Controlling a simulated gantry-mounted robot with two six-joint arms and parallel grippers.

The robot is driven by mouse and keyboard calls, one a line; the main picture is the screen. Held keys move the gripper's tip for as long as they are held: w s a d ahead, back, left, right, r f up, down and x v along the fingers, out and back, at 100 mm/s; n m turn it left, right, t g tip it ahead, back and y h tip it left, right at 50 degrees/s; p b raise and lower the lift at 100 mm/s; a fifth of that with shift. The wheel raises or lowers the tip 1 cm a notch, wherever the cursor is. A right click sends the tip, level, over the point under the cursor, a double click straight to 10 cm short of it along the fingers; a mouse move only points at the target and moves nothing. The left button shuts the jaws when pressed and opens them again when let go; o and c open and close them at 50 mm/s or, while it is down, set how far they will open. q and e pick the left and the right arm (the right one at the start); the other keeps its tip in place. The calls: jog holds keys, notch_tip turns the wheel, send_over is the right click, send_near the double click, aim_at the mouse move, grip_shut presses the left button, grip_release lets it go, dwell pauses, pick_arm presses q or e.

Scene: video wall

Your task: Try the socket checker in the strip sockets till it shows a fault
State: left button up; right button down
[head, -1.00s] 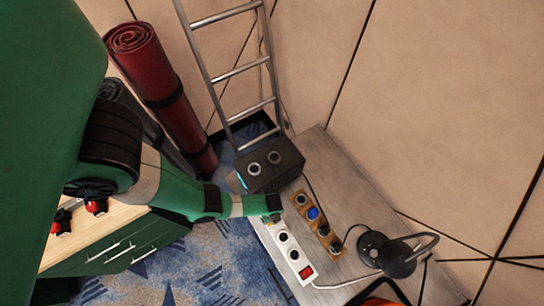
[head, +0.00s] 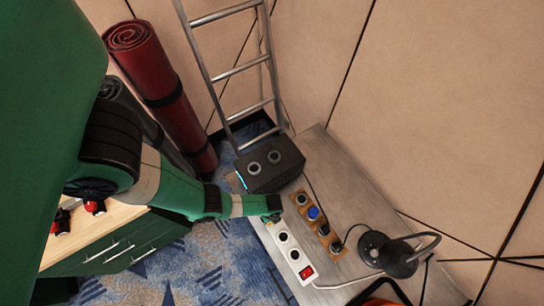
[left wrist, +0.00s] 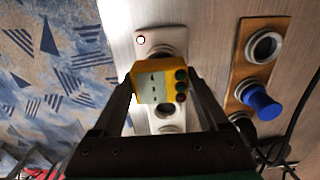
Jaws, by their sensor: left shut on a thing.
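My left gripper (left wrist: 158,98) is shut on the yellow socket checker (left wrist: 153,84), which has a row of small round lamps along its right side; I cannot tell which are lit. The white strip (head: 287,247) lies along the near edge of the grey bench. The checker is over the strip's far end in the left wrist view, between a partly covered socket (left wrist: 165,50) and another socket (left wrist: 164,110). I cannot tell whether it is plugged in. In the head view my left gripper (head: 272,216) hides the checker. My right gripper is not in view.
A dark box (head: 270,164) stands at the bench's far end. A black lamp (head: 396,258) and cables are on the right. A ladder (head: 236,70) leans behind.

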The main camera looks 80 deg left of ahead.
pick_arm(q)
jog(key=shift+f+b, duration=0.65)
jog(key=shift+f, duration=0.1)
jog(key=shift+r, duration=0.1)
jog(key=o, duration=1.4)
jog(key=shift+o, duration=0.2)
notch_tip(320, 180, up, 6)
jog(key=p, duration=0.6)
